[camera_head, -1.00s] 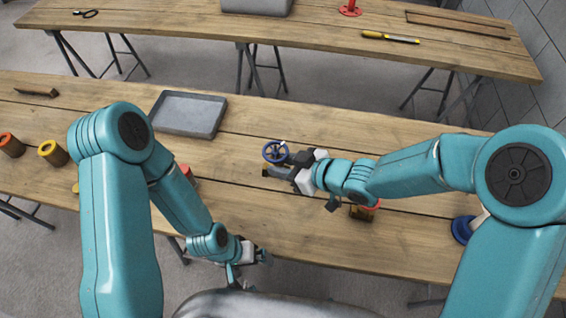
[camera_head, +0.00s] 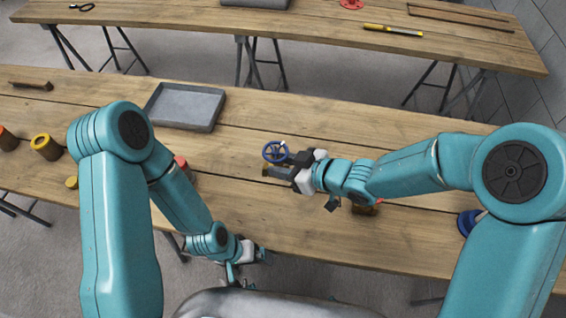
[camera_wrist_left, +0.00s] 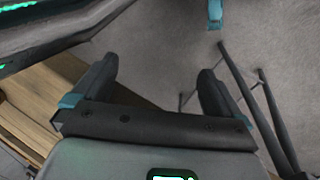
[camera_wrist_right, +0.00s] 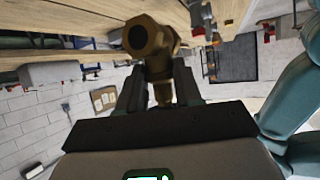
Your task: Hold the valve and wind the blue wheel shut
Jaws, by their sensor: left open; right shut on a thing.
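The valve has a brass body (camera_wrist_right: 150,45) with a round open end, seen close in the right wrist view. Its blue wheel (camera_head: 275,152) shows in the head view, just beyond the fingertips of my right gripper (camera_head: 280,171). My right gripper is shut on the valve, with its fingers on either side of the brass body. The wheel is not clear in the right wrist view. My left gripper (camera_head: 250,256) is low by the near edge of the table, away from the valve. Its fingers are apart and empty in the left wrist view (camera_wrist_left: 155,90).
The valve is over the near wooden table (camera_head: 330,235). A grey tray (camera_head: 185,107) lies to its left at the back. A dark and red item is partly hidden under my right forearm. A second table (camera_head: 300,35) stands behind.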

